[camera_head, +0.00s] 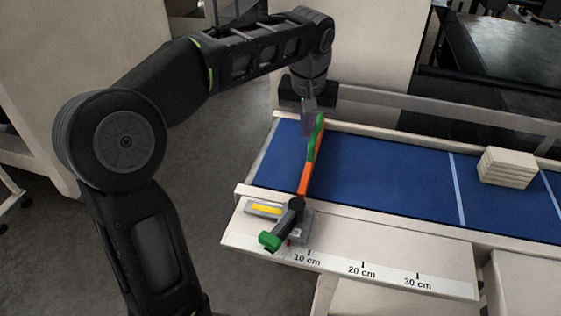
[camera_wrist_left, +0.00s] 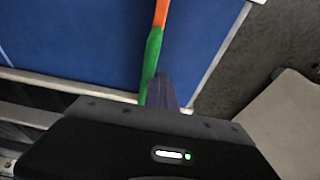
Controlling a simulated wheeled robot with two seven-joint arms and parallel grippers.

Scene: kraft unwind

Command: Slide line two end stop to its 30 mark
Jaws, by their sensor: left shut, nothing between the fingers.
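The end stop (camera_head: 304,180) is an orange bar with a green far part, lying across the blue belt near its left end. Its near end joins a grey carriage with a dark pivot and a green-tipped lever (camera_head: 270,241). The carriage sits left of the 10 cm mark on the white scale (camera_head: 362,270). My left gripper (camera_head: 309,128) is shut and empty, at the far side of the belt beside the bar's green part. In the left wrist view the dark fingers (camera_wrist_left: 164,93) are close beside the green part (camera_wrist_left: 151,60); contact cannot be told. My right gripper is not in view.
The blue belt (camera_head: 390,180) is bare from the bar to a pale cross line. A stack of pale boards (camera_head: 507,167) lies beyond that line at the right. A grey rail (camera_head: 430,110) runs along the far side. A yellow label (camera_head: 265,209) is by the carriage.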

